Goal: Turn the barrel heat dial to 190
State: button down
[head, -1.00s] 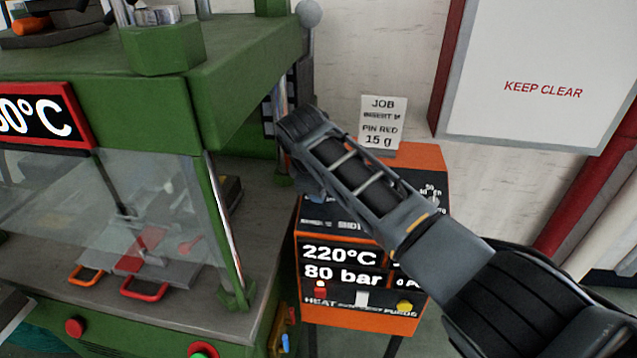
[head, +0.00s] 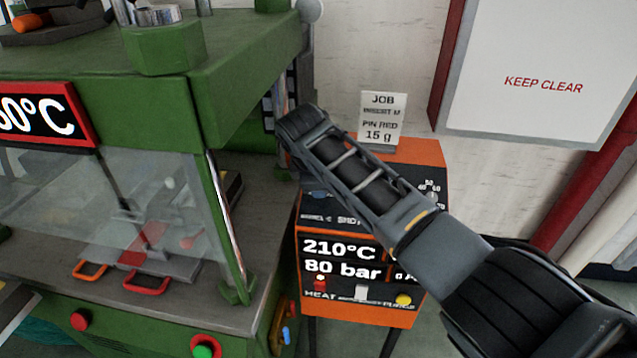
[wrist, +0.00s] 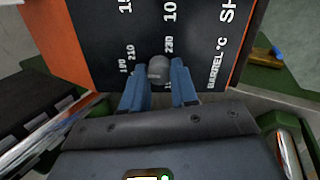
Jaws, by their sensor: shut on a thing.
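The barrel heat dial (wrist: 159,69) is a small dark grey knob on the black face of the orange control box (head: 425,157). In the wrist view my gripper (wrist: 159,84) has its two blue fingers closed on the dial from both sides. Scale marks around the dial include 190, 210 and 230, with the label BARREL °C beside it. The display (head: 340,260) on the box reads 210°C and 80 bar. In the head view my arm hides the dial and most of the gripper.
A green press (head: 165,100) with a clear guard stands at the left, close to the box. A job card (head: 383,118) stands on the box top. Below the display are a red, a white and a yellow control. A KEEP CLEAR board (head: 540,60) hangs behind on the right.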

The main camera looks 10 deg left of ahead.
jog(key=c, duration=0.9)
grip_release()
jog(key=shift+o, duration=0.2)
jog(key=shift+r, duration=0.1)
jog(key=v, duration=0.7)
jog(key=shift+s+r+b, duration=0.2)
jog(key=shift+r+b, duration=0.05)
jog(key=shift+b, duration=0.05)
